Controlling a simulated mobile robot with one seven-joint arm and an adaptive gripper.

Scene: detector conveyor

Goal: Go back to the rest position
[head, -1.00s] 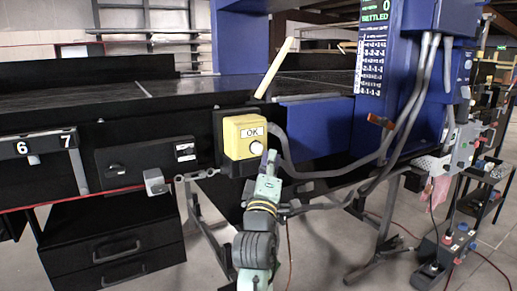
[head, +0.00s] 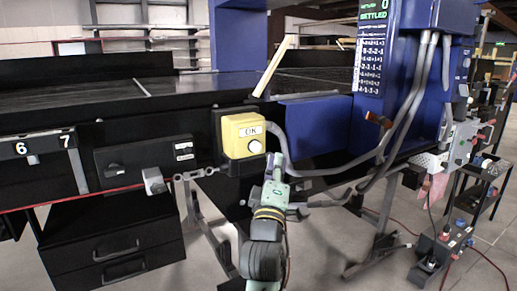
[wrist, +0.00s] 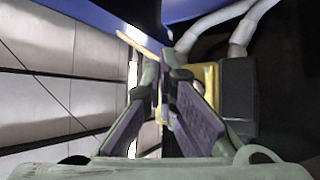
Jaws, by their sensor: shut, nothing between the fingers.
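My gripper (head: 276,162) is in front of the conveyor's side, just below and to the right of the yellow OK box (head: 236,146). In the wrist view my gripper (wrist: 162,68) shows two purple-padded fingers, shut and empty, with the yellow box (wrist: 207,76) partly hidden behind them. The box has a white round button (head: 255,147) under its OK label. In the head view the fingertips look close to the box, and I cannot tell whether they touch it.
The black conveyor (head: 60,98) runs across the back. Grey hoses (head: 340,168) curve close on the right of my gripper. A blue detector housing (head: 395,90) reads SETTLED. A black drawer unit (head: 110,240) stands at lower left. Floor (head: 340,235) shows at lower right.

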